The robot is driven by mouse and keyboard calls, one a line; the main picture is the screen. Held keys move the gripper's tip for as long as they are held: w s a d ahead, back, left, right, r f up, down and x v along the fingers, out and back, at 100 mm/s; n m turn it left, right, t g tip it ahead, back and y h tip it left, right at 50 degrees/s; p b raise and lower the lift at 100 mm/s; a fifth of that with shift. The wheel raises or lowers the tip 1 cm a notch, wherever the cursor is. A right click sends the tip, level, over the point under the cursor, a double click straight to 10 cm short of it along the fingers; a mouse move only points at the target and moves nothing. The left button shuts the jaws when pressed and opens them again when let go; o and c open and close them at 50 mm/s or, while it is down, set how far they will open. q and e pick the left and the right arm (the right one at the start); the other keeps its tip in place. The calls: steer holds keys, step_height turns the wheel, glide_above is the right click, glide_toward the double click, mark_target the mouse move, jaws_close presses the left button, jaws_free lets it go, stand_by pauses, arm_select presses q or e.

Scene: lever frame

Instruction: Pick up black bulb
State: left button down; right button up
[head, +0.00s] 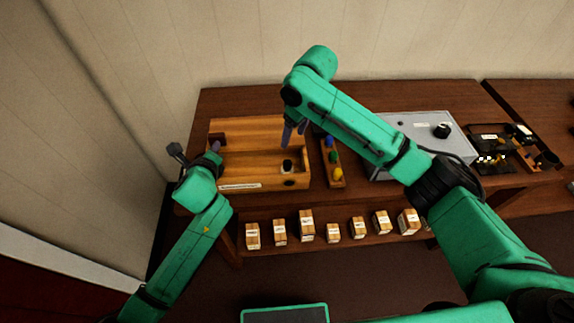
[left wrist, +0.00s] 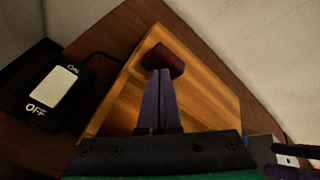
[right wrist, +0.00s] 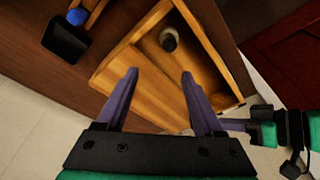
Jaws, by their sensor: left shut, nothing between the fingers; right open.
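A small dark bulb with a pale part (head: 287,166) is at the right end of the wooden tray (head: 240,170). In the right wrist view, the bulb (right wrist: 168,40) is inside the tray near its far wall. My right gripper (head: 291,132) is open and empty above the tray, with the bulb beyond its fingertips (right wrist: 160,75). My left gripper (head: 215,147) is shut and empty at the tray's left end. In the left wrist view, its fingertips (left wrist: 159,72) are in front of a dark red-brown block (left wrist: 162,58); I cannot tell whether they touch it.
A rack with blue, green and yellow bulbs (head: 333,158) stands right of the tray. A grey box with a black knob (head: 442,130) is further right. An ON/OFF switch (left wrist: 45,88) lies beside the tray. Several small labelled boxes (head: 306,226) line the lower shelf.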

mark_target(288, 162)
steer(key=shift+g+h, duration=0.3)
steer(key=shift+g, duration=0.1)
steer(key=f, duration=0.3)
steer(key=a+f, duration=0.1)
steer(key=f, duration=0.7)
steer(key=shift+s+a+f, duration=0.1)
steer(key=shift+s+a, duration=0.15)
steer(key=shift+a, duration=0.1)
jaws_close()
